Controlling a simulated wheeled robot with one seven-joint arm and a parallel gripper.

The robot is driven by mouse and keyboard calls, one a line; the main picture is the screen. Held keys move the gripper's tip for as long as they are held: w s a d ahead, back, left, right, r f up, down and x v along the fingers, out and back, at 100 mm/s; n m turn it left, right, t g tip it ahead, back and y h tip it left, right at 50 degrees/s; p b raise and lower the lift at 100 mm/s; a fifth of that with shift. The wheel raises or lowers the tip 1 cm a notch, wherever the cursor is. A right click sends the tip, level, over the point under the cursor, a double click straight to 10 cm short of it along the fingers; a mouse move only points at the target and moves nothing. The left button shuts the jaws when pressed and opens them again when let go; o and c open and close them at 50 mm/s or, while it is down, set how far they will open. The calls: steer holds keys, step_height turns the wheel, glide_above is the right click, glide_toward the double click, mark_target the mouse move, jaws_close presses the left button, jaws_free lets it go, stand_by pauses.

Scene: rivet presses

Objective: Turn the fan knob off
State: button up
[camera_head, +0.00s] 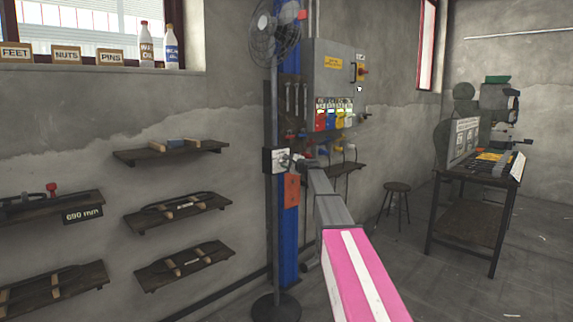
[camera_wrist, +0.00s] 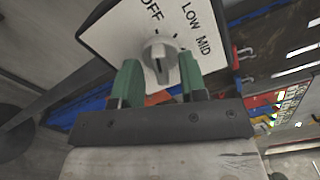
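The fan (camera_head: 272,38) stands on a tall pole with a white control box (camera_head: 276,160) partway up. In the wrist view the box's white face (camera_wrist: 118,32) carries the labels OFF, LOW and MID around a grey knob (camera_wrist: 157,50). I cannot tell for sure which label the knob points at. My gripper (camera_wrist: 158,62) is open, with one green finger on each side of the knob; a gap shows beside each finger, and contact is not clear. In the head view my gripper (camera_head: 298,162) is at the right side of the box, small and partly hidden.
A blue column (camera_head: 290,225) stands just behind the fan pole, and a grey electrical cabinet (camera_head: 332,75) hangs on the wall to its right. Wall shelves (camera_head: 172,152) are at left. A stool (camera_head: 396,188) and a workbench (camera_head: 470,178) stand at right, with open floor before them.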

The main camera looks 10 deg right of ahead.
steer(key=v, duration=1)
steer(key=shift+s+d, duration=0.25)
steer(key=shift+s, duration=0.05)
steer(key=s+a+f+n+g+h, duration=0.2)
steer(key=s+a+f+n+g, duration=0.25)
steer(key=s+f, duration=0.8)
steer(key=s+a+f+n+g+h, duration=0.2)
steer(key=s+a+f+n+g, duration=0.25)
steer(key=s+f, duration=0.75)
steer(key=s+d+f+n+g+h, duration=0.1)
steer(key=s+f+n+g+h, duration=0.1)
steer(key=s+f, duration=0.7)
steer(key=s+d+f+n+g+h, duration=0.1)
steer(key=s+f+n+g+h, duration=0.2)
steer(key=s+f, duration=0.6)
steer(key=s+n+h, duration=0.1)
steer(key=s, duration=0.4)
steer(key=shift+s+d+g+h, duration=0.15)
steer(key=shift+s+g+h, duration=0.1)
steer(key=shift+g+h, duration=0.05)
